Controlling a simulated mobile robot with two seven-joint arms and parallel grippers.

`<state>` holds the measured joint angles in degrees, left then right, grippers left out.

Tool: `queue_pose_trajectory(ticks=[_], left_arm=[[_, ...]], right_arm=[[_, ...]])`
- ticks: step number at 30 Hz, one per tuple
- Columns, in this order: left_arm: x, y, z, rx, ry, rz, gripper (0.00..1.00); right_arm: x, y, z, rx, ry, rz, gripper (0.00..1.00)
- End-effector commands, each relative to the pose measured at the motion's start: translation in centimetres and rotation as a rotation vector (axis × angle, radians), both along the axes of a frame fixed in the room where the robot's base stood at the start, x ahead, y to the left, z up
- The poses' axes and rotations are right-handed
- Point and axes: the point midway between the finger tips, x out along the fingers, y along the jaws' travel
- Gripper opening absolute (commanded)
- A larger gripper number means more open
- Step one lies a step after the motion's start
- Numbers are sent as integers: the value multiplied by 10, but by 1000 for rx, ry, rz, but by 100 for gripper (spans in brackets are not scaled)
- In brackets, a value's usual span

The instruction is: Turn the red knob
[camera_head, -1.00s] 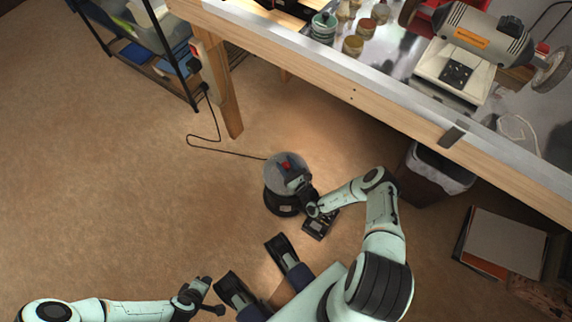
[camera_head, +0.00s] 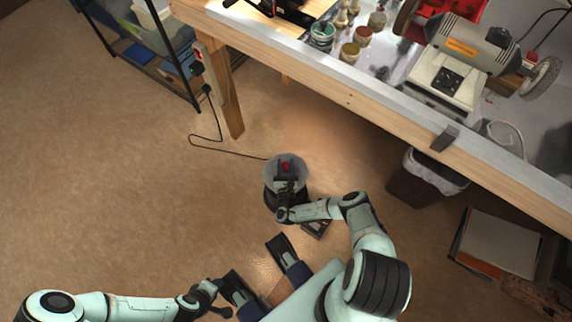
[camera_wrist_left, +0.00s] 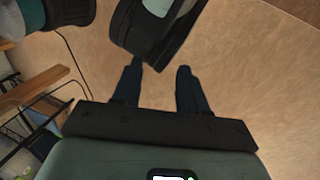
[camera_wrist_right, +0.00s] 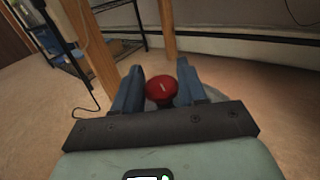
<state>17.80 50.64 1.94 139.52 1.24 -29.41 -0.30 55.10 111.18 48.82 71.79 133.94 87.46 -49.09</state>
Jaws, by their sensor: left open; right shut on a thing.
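The red knob (camera_head: 286,167) sits on top of a round grey-and-black device (camera_head: 270,194) on the floor. My right gripper (camera_head: 287,180) reaches over the device from the front, its fingers at the knob. In the right wrist view the red knob (camera_wrist_right: 161,91) lies between the two blue fingers (camera_wrist_right: 160,82), which are shut on it; a pale line marks its top. Much of the device is hidden there by the gripper. My left gripper (camera_head: 217,289) is low at the left of my base, away from the device. In the left wrist view its fingers (camera_wrist_left: 158,80) are apart and empty.
A wooden-edged workbench (camera_head: 345,97) with jars and a bench grinder (camera_head: 470,48) stands behind. A dark waste bin (camera_head: 416,186) is under it at the right. A black cord (camera_head: 220,143) runs from the device to the bench leg. The floor at left is clear.

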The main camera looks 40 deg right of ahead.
Motion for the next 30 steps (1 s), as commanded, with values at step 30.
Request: queue_pose_trajectory(ticks=[30], left_arm=[[12,6,-9,15,-31,13,43]], right_arm=[[-1,0,-1,-1,2,-293,11]])
